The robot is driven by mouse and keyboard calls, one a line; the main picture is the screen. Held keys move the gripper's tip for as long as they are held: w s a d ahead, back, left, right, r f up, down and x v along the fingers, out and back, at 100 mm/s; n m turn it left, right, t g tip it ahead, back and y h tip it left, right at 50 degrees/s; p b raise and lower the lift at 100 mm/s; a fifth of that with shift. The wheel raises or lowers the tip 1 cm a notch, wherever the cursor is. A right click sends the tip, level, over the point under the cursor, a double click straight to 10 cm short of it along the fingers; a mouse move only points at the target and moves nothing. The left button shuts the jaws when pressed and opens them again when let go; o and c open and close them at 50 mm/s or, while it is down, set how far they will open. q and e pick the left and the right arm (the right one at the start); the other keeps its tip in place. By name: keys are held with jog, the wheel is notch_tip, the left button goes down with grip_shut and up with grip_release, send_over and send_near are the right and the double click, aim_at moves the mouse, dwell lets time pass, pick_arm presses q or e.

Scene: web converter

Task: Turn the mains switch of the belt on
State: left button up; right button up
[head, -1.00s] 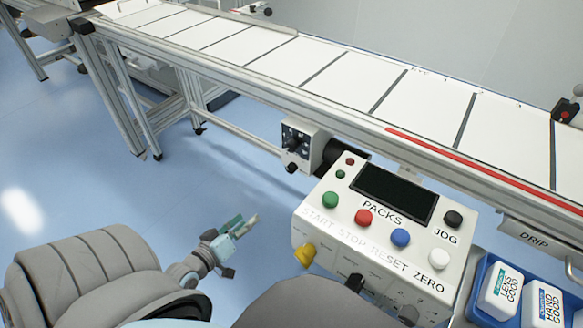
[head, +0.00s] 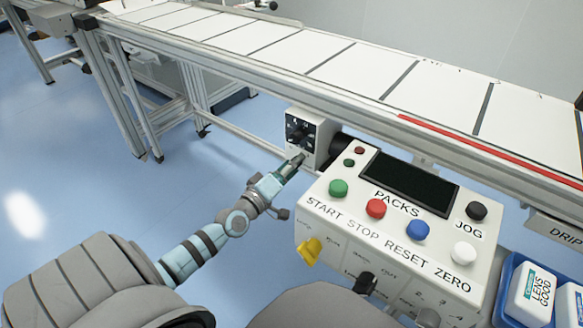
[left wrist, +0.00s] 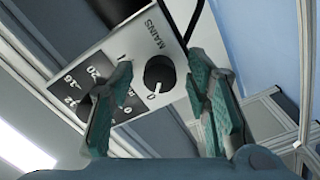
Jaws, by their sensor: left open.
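The mains switch (left wrist: 159,76) is a black round knob with a pale pointer line on a grey-white box, under the label MAINS. Its pointer is toward the 0 mark in the left wrist view. The box (head: 322,135) hangs under the belt (head: 330,62) in the head view, where my gripper hides the switch. My left gripper (head: 298,160) is in front of the lower part of the box. In the left wrist view its open fingers (left wrist: 165,100) stand to either side of the switch, with no clear contact. My right gripper is not in view.
The control panel (head: 330,213) with coloured buttons is close to the right of my left arm. A second dial (left wrist: 92,95) with numbers is beside the switch. A blue tray (head: 507,265) with white packs stands at the right. Open blue floor lies at the left.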

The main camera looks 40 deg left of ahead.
pick_arm(q)
grip_shut()
jog(key=shift+m, duration=0.3)
jog(key=shift+m+p, duration=3.45)
jog(key=shift+m, duration=5.15)
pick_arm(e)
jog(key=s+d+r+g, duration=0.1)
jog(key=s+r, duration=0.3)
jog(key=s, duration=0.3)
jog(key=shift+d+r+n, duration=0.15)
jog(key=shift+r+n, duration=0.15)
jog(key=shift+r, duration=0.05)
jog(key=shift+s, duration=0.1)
